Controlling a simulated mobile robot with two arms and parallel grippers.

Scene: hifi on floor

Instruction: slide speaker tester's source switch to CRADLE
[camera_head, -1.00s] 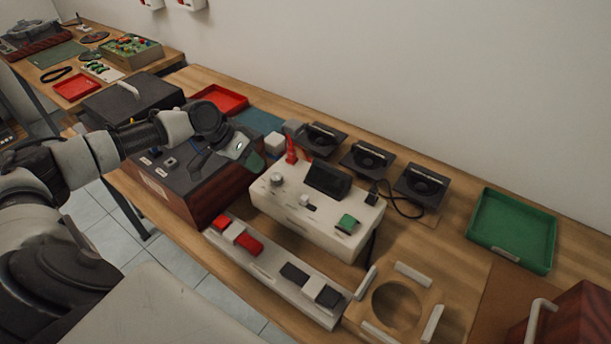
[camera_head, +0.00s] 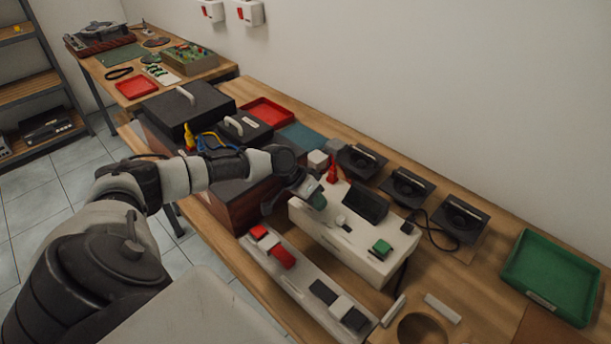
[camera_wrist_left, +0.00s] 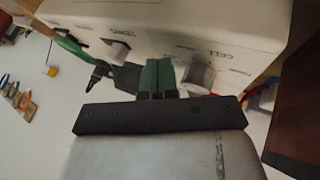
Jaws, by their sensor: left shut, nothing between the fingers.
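The speaker tester (camera_head: 335,232) is the white box with a dark display, a red lever and a green button on top. A small light slide switch (camera_head: 343,222) sits on its near side; its position and lettering are too small to read. My left gripper (camera_head: 316,201) is shut and empty at the tester's left end, hiding the knob there from the head view. My right gripper is not in view.
A long white panel (camera_head: 310,290) with red, black and white blocks lies in front of the tester. Several black speakers (camera_head: 407,187) stand behind it with a cable. A dark wooden case (camera_head: 245,205) is to the left. A green tray (camera_head: 553,276) lies at the right.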

